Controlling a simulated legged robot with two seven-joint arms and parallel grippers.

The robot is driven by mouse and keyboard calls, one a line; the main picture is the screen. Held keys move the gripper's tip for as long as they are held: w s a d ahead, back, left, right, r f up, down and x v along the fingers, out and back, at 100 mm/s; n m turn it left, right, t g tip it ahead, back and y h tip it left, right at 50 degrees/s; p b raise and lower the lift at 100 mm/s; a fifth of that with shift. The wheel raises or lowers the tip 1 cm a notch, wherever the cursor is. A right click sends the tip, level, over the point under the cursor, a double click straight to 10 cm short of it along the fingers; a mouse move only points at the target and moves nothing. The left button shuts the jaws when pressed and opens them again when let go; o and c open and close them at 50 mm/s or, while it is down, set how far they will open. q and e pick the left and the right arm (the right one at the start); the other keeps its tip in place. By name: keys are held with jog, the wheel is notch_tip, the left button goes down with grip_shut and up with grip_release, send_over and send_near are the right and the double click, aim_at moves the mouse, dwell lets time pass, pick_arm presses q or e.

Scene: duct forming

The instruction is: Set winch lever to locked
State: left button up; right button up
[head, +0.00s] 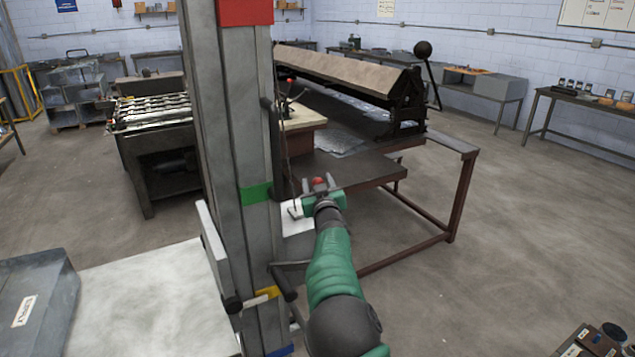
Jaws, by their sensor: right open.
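A tall grey metal mast (230,140) stands in the middle of the head view, with a red block at its top and green, yellow and blue marks lower down. My right gripper (319,186) is open at the end of my green arm, just right of the mast. The gripper hides whatever is below the knob. A dark handle (284,280) sticks out low on the mast. My left gripper is out of view.
A brown-framed table (462,195) with a long sheet-metal brake (345,70) stands behind my right gripper. A pale flat panel (150,300) and a grey bin (35,300) are at lower left. The floor at right is mostly clear.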

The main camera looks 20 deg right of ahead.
grip_shut()
dwell(1.4)
